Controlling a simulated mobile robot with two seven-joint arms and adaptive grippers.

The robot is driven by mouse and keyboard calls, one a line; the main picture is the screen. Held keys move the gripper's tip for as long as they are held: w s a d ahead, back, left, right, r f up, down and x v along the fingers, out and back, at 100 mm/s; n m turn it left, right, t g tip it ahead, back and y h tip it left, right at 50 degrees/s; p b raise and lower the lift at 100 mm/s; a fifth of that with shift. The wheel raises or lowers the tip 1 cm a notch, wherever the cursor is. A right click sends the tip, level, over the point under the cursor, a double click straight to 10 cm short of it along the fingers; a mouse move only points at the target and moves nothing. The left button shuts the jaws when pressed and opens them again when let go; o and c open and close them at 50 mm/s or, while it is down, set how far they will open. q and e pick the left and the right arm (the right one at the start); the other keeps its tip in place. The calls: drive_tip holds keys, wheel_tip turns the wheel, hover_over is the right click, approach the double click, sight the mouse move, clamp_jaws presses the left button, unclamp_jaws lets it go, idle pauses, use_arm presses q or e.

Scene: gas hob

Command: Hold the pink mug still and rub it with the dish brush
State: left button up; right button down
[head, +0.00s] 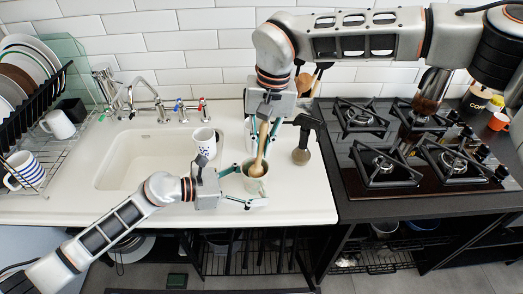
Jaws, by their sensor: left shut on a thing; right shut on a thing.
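A small mug (256,187) stands on the white counter right of the sink; it looks pale greyish, and I cannot make out pink. My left gripper (244,186) comes in from the left with its fingers on either side of the mug, shut on it. My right gripper (264,131) points down from above and is shut on the dish brush (261,150), which has a light wooden handle. The brush is tilted, and its lower end is at the mug's mouth. Whether the bristles touch the mug is hidden.
A white patterned mug (205,141) stands by the sink (145,158), behind my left wrist. A dark spray-type bottle (302,153) stands just right of the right gripper. The gas hob (400,150) is farther right. A dish rack (60,150) stands left. The front counter strip is clear.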

sight(261, 154)
drive_tip(key=shift+r, duration=3.95)
drive_tip(key=shift+r, duration=0.85)
drive_tip(key=shift+f, duration=5.75)
drive_tip(key=shift+f, duration=0.7)
drive_tip(key=shift+w+a, duration=0.1)
drive_tip(key=shift+a, duration=0.05)
